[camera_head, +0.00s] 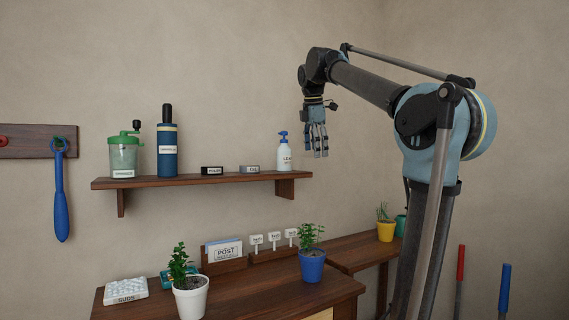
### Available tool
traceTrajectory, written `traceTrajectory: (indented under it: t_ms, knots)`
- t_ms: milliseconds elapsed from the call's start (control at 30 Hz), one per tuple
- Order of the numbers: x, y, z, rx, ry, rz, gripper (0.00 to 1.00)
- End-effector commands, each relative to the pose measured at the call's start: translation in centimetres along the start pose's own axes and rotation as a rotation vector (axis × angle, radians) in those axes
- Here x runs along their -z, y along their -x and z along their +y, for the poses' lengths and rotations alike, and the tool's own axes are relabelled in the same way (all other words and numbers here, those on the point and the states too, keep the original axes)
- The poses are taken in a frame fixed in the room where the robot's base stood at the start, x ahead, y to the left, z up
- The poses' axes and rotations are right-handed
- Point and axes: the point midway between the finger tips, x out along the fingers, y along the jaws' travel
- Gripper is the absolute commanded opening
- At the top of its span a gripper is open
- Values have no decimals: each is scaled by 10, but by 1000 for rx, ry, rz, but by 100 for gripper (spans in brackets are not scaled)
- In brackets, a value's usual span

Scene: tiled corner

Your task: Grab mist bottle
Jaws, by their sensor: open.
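A white bottle (284,157) with a blue spray-like top stands upright at the right end of the wall shelf; its label is too small to read surely. It looks like the mist bottle. My gripper (317,153) hangs with its fingers down, just right of the bottle in the picture. The fingers are open, with nothing seen between them. A gap shows between fingers and bottle; their depth apart I cannot tell.
The shelf (200,181) also holds a green-lidded container (123,158), a dark blue cylinder (167,146) and two small boxes. Below, a wooden bench (245,303) bears a white-potted plant (190,296) and a blue-potted plant (312,266). The wall above the shelf is clear.

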Motion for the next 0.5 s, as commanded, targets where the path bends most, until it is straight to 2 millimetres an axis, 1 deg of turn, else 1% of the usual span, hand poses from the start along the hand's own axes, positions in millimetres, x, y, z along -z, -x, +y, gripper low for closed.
traceTrajectory:
  t_ms: [33, 200, 400, 500]
  knots:
    - [6, 16, 16, -6, 81, -3, 73]
    - [25, 59, 58, -23, 366, -16, 73]
    - [51, 98, 95, -43, 698, -37, 73]
    - [64, 112, 107, -51, 845, -48, 73]
